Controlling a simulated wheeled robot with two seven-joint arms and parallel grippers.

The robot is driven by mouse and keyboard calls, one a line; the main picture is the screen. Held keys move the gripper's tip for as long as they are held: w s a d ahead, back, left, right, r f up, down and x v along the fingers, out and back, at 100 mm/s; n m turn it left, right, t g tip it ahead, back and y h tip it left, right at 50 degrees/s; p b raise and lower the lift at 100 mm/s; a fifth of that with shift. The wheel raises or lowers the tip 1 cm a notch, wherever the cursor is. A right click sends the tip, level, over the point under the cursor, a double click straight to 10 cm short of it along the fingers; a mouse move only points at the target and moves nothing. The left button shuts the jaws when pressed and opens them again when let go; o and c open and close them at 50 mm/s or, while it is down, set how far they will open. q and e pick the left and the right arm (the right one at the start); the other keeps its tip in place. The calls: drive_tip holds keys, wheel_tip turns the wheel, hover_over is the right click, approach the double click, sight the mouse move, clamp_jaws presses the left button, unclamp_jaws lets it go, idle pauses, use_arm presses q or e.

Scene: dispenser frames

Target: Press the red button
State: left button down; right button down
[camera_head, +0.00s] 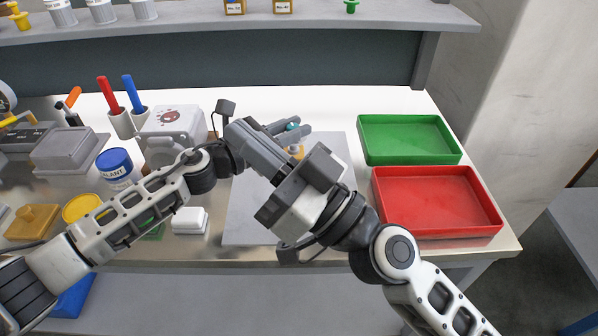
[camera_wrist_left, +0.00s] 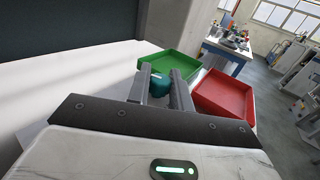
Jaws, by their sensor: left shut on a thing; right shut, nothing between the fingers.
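A white device (camera_head: 193,127) with a round red button (camera_head: 170,117) on its top stands left of the middle of the table. My left gripper (camera_head: 290,130) is shut on a small teal thing (camera_head: 292,126), which also shows between its fingers in the left wrist view (camera_wrist_left: 160,85). It is over the grey mat, right of the device. My right gripper (camera_head: 240,132) is shut and empty. It points up and left, and in the picture its tip overlaps the left wrist, to the right of the red button. The right gripper hides much of the left one.
A grey mat (camera_head: 250,222) lies under the grippers. A green tray (camera_head: 405,117) and a red tray (camera_head: 435,170) stand at the right. Red and blue handled tools in holders (camera_head: 122,124), a blue-lidded jar (camera_head: 114,160) and a small white box (camera_head: 188,221) crowd the left. A shelf (camera_head: 330,14) runs behind.

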drive_tip(key=s+a+n+g, duration=0.3)
drive_tip(key=s+n+g, duration=0.1)
drive_tip(key=n+g, duration=0.4)
wheel_tip(320, 180, down, 7)
drive_tip(key=n+g+h, duration=0.2)
drive_tip(key=n+h, duration=0.2)
drive_tip(key=h, duration=0.2)
drive_tip(key=w+d+f+m+t+h, duration=0.1)
drive_tip(key=w+d+m+h, duration=0.1)
drive_tip(key=w+d+h, duration=0.2)
drive_tip(key=w+d+f+m+t+h, duration=0.2)
drive_tip(key=w+d+h, duration=0.2)
drive_tip(key=d, duration=0.4)
drive_tip(key=shift+d+f+m+h, duration=0.2)
drive_tip(key=shift+f+m+h, duration=0.1)
drive_tip(key=shift+h, duration=0.3)
